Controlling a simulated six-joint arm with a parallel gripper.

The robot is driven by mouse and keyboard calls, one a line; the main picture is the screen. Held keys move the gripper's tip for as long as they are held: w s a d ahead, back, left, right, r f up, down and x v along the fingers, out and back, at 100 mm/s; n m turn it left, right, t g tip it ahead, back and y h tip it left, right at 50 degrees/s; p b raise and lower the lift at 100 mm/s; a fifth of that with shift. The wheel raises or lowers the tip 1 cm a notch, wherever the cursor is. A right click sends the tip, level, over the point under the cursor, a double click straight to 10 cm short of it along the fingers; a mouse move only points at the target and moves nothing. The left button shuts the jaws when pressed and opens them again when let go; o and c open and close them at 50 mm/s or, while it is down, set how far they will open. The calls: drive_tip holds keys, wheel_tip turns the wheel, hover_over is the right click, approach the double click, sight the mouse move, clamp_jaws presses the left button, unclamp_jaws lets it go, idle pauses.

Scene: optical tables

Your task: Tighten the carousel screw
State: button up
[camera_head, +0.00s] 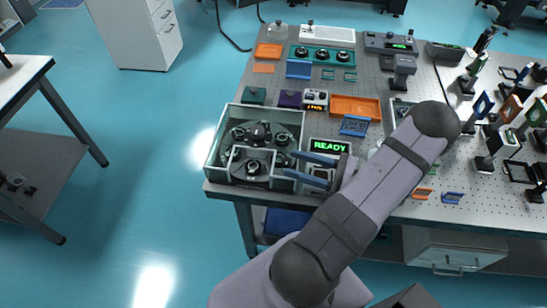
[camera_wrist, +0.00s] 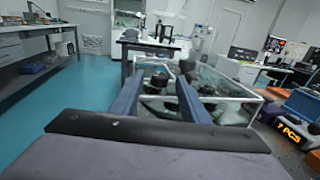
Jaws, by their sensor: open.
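The carousel (camera_head: 259,133) is a dark round assembly with several dark round parts, inside a clear-walled box (camera_head: 214,150) at the table's left front corner. The carousel's screw is too small to tell apart from the dark parts. My gripper (camera_head: 289,163) comes in from the right, its two blue fingers apart and empty, with the tips at the box's right side. I cannot tell whether they touch the wall. In the wrist view my gripper (camera_wrist: 159,76) points level toward the box (camera_wrist: 232,90), and dark carousel parts (camera_wrist: 188,82) show between and beyond the fingers.
A green READY display (camera_head: 330,147) stands just right of the box, close to my fingers. Behind are an orange tray (camera_head: 356,106), a purple block (camera_head: 290,99) and a small display unit (camera_head: 315,99). Optical mounts crowd the right side. Open floor lies left of the table.

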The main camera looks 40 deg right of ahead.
sight(282, 160)
drive_tip(key=shift+w+a+r+p, duration=0.15)
drive_tip(key=shift+w+a+p, duration=0.25)
drive_tip(key=shift+w, duration=0.15)
drive_tip(key=p+x, duration=0.1)
drive_tip(key=x, duration=0.3)
drive_tip(key=shift+a+p, duration=0.1)
drive_tip(key=shift+p, duration=0.25)
drive_tip(key=shift+x, duration=1)
clamp_jaws()
